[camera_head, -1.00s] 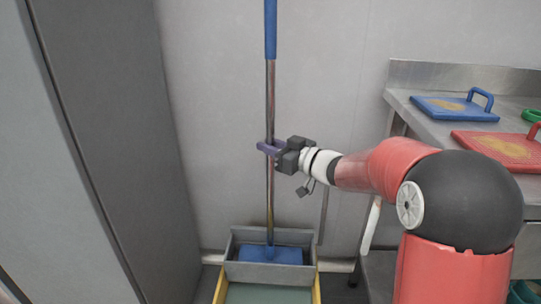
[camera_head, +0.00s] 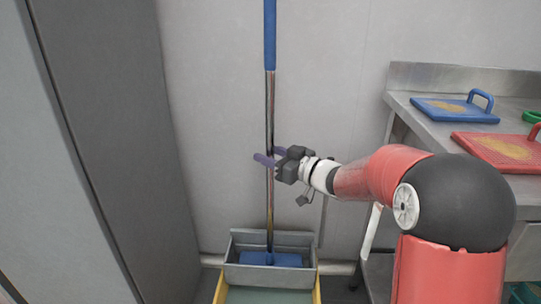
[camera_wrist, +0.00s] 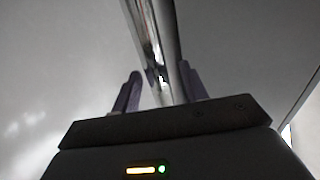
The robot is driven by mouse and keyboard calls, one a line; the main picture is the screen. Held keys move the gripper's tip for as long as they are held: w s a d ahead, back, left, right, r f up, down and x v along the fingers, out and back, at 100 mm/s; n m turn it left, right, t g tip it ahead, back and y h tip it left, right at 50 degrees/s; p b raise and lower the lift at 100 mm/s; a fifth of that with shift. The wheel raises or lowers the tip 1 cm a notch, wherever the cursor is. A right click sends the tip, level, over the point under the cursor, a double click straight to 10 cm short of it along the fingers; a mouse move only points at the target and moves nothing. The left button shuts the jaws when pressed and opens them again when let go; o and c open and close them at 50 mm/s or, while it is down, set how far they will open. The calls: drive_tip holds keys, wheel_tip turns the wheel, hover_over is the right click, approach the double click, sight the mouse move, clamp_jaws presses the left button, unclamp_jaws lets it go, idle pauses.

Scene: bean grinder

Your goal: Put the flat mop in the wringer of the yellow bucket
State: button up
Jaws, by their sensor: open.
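The flat mop (camera_head: 270,110) stands upright, with a blue upper grip and a shiny metal pole. Its blue head (camera_head: 270,259) sits inside the grey wringer (camera_head: 268,274) of the yellow bucket (camera_head: 316,290). The bucket's lower part is cut off by the picture edge. My gripper (camera_head: 268,159) is open, with its purple fingers at the pole's mid height. In the wrist view the pole (camera_wrist: 155,50) runs between the two spread fingers (camera_wrist: 158,92), with a gap on each side.
A steel counter (camera_head: 420,123) on the right carries a blue board (camera_head: 450,110) and a red board (camera_head: 495,148), both with handles. A tall grey cabinet (camera_head: 115,130) stands at the left. A plain wall is close behind the mop.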

drive_tip(key=shift+r, duration=0.25)
drive_tip(key=s+d+r+m+t+h, duration=0.2)
drive_tip(key=s+d+m+h, duration=0.3)
drive_tip(key=s+d+h, duration=0.45)
drive_tip(key=s+d+r+m+t+h, duration=0.1)
drive_tip(key=s+d+m+h, duration=0.4)
drive_tip(key=d, duration=0.7)
drive_tip(key=s+a+f+g, duration=0.1)
drive_tip(key=s+f+g, duration=0.3)
drive_tip(key=s, duration=0.6)
drive_tip(key=s+a+f+g, duration=0.2)
drive_tip(key=s+f+g, duration=0.2)
drive_tip(key=s, duration=0.7)
drive_tip(key=shift+a+f+m, duration=0.2)
drive_tip(key=shift+f+m, duration=0.2)
drive_tip(key=shift+f, duration=0.3)
